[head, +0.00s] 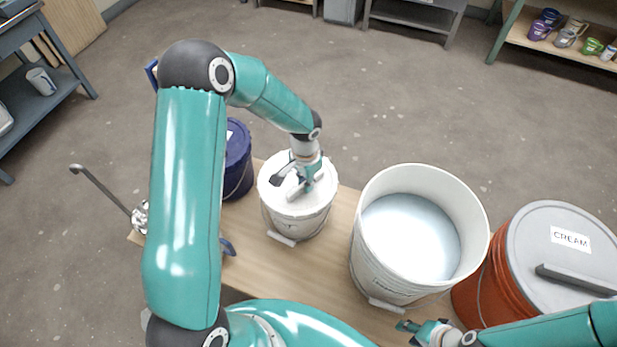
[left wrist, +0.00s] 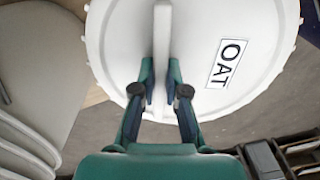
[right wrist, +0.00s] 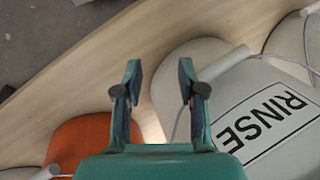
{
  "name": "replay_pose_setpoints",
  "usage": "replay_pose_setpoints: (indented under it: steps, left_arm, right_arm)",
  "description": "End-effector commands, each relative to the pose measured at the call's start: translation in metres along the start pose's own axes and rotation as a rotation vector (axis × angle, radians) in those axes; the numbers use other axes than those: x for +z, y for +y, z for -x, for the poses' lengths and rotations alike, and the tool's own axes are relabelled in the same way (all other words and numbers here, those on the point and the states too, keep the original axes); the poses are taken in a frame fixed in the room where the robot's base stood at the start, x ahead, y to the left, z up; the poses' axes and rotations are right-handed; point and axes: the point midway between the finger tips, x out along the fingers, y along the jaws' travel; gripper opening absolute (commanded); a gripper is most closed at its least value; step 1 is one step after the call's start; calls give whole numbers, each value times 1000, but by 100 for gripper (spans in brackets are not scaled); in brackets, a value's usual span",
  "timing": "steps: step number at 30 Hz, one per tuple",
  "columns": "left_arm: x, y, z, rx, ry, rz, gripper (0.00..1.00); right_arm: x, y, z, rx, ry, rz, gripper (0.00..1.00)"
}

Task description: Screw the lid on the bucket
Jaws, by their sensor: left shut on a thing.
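A white lid with a ribbed edge and an "OAT" label shows in the left wrist view (left wrist: 205,30). In the head view the lid (head: 277,176) lies on top of a white bucket (head: 297,222) on the bench. Whether its thread has engaged cannot be seen. My left gripper (head: 304,182) is above the lid, shut on its raised bar handle (left wrist: 162,35), with one finger on each side. My right gripper (head: 412,332) is low by the bench's front edge, open and empty; its spread fingers show in the right wrist view (right wrist: 160,82).
A large open white bucket (head: 372,262) with pale liquid stands right of the lidded one; a "RINSE" label (right wrist: 265,122) faces my right wrist. An orange bucket (head: 477,288) with a grey "CREAM" lid stands far right. A dark blue bucket (head: 238,160) is behind left.

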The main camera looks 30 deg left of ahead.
Motion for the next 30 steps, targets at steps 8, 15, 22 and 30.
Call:
replay_pose_setpoints:
  steps: [8,15,22,30]
  left_arm:
    - [17,-3,1,3,-2,-471,0]
    - [24,-9,-1,2,-1,-764,14]
    - [23,-8,-3,2,-1,-755,42]
    - [23,-8,-2,2,-1,-753,56]
  right_arm:
    - [0,-5,15,0,0,0,40]
    - [0,-9,26,0,0,0,40]
    - [0,-8,23,0,0,0,40]
    - [0,-8,23,0,0,0,40]
